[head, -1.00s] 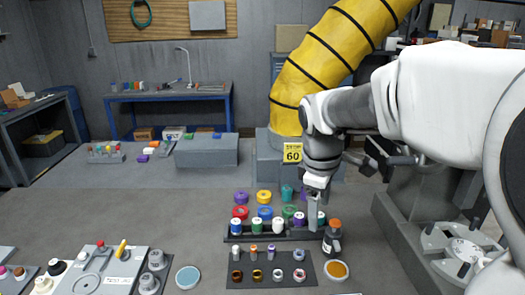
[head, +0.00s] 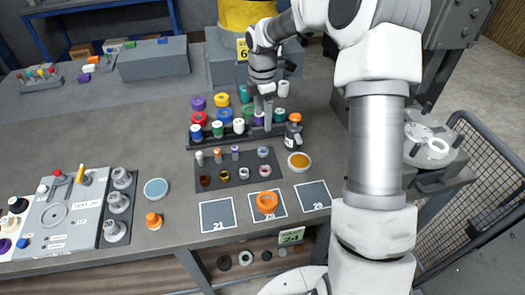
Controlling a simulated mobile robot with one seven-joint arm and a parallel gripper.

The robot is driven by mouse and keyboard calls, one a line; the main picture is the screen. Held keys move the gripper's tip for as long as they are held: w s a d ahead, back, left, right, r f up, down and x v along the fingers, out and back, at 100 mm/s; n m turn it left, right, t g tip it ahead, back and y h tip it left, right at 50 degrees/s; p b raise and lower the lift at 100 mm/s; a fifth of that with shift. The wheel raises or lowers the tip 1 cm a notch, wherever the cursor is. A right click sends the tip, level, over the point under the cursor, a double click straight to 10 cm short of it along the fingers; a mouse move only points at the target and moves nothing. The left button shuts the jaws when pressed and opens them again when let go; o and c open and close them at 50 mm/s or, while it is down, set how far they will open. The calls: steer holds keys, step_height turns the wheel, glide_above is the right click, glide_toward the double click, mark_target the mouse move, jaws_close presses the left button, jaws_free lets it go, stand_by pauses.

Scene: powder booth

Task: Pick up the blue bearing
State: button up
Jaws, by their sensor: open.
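A small ring with a bluish tint, seemingly the blue bearing (head: 263,152), stands at the right end of the back row on a dark flat tray (head: 213,164). It is too small to be sure of its colour. My gripper (head: 263,118) is open, with its fingers pointing down among the coloured jars behind that tray. It is apart from the bearing, farther back. Whether its fingers touch any jar cannot be told.
A black rack (head: 203,140) of coloured jars stands behind the tray. A dark orange-capped bottle (head: 294,131) and an amber dish (head: 299,161) are close on the right.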

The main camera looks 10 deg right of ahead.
step_height(320, 180, down, 8)
steer(key=shift+r, duration=0.25)
steer(key=shift+s+f+p, duration=0.1)
steer(key=shift+f+p, duration=0.4)
steer(key=shift+f, duration=2.3)
jaws_close()
